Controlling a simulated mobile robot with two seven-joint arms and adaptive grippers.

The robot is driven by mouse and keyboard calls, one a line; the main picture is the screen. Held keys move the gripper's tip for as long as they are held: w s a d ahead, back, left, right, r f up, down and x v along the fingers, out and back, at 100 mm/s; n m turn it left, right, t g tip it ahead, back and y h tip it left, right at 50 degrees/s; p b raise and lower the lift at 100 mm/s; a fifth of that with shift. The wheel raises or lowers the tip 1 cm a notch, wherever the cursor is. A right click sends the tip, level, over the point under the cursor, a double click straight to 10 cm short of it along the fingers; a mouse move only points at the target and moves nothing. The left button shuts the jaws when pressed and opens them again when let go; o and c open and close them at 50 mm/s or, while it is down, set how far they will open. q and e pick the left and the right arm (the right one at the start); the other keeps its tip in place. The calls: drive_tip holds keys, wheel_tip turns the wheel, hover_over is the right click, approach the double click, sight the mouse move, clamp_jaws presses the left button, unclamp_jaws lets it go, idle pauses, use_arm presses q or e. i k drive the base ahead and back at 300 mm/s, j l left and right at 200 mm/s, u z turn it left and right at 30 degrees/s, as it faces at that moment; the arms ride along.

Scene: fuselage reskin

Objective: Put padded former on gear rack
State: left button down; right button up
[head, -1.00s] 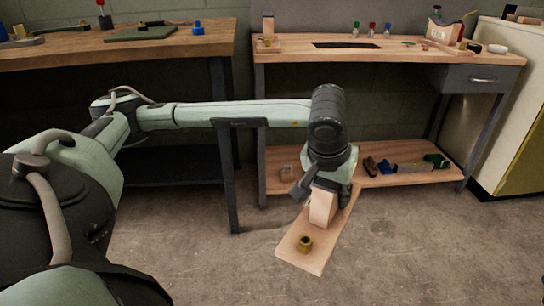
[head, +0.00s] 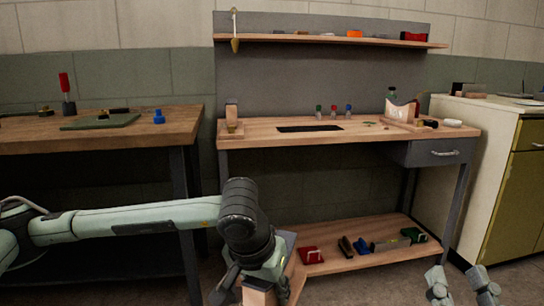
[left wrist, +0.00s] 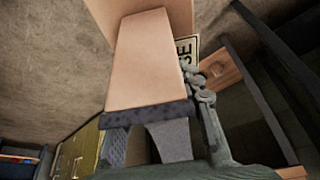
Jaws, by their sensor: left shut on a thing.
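A pale wooden block (left wrist: 147,62) with a dark grey padded edge fills the middle of the left wrist view; it looks like the padded former. My left gripper (left wrist: 150,140) is shut on its padded end. In the head view the left gripper (head: 248,282) is low, in front of the bench's lower shelf, and only a bit of the block (head: 258,293) shows. A wooden board joins the block's far end. My right gripper (head: 461,286) shows at the bottom right, empty, its fingers apart. I cannot tell for sure which thing is the gear rack.
The workbench (head: 370,134) holds an upright wooden piece (head: 232,113) at its left end and several small coloured items. Its lower shelf (head: 345,262) carries a red item (head: 311,255) and several tools. A second table (head: 165,132) stands left, a cabinet (head: 510,190) right.

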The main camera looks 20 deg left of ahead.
sight(309, 128)
drive_tip(key=i+l+u, duration=0.45)
drive_tip(key=i+l, duration=0.15)
drive_tip(key=l, duration=0.2)
drive_tip(key=i+l, duration=0.3)
drive_tip(key=i+l+u, duration=0.1)
drive_tip(key=i+l, duration=0.15)
drive_tip(key=l, duration=0.25)
drive_tip(key=i+l, duration=0.25)
drive_tip(key=l, duration=0.15)
drive_tip(key=i+l+u, duration=0.1)
drive_tip(key=i+l, duration=0.2)
drive_tip(key=l, duration=0.1)
